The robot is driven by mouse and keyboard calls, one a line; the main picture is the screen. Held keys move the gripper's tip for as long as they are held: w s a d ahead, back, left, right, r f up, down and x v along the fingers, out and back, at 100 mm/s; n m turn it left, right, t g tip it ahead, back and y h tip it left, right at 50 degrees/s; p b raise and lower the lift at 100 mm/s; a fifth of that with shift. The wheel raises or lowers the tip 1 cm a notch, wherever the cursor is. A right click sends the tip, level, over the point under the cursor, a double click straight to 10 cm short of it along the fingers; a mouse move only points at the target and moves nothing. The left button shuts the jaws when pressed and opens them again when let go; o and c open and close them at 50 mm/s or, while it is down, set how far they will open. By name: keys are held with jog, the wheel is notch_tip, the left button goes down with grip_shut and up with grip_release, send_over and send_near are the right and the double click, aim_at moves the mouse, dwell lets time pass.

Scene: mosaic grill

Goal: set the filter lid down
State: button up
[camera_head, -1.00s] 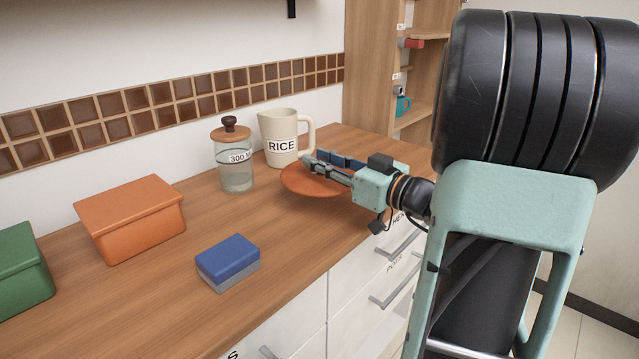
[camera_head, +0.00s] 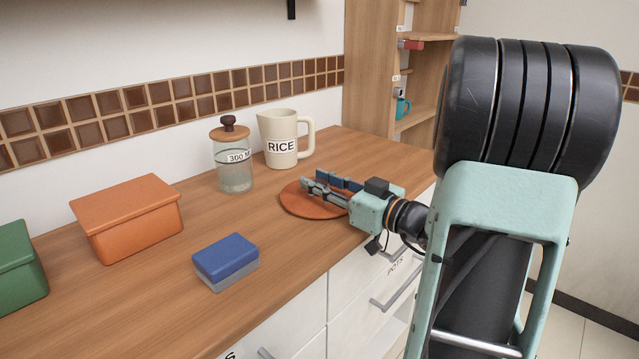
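A flat, round, orange-brown disc (camera_head: 300,204), which I take to be the filter lid, lies low at the counter top near the front edge. It looks level; I cannot tell whether its whole underside touches the wood. My gripper (camera_head: 315,179) reaches in from the right, low over the disc, with its fingers pointing left. The fingers and gripper body hide the disc's right part and any knob on it. A narrow space shows between the fingers, but I cannot tell whether they grip anything.
A glass jar (camera_head: 235,176) with a wooden lid and a cream RICE mug (camera_head: 280,140) stand behind the disc. A blue-and-grey block (camera_head: 226,262), an orange box (camera_head: 127,218) and a green box (camera_head: 18,267) are to the left. Bare counter lies between block and disc.

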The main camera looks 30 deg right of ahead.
jog(key=shift+o, duration=1.1)
jog(key=shift+r, duration=0.1)
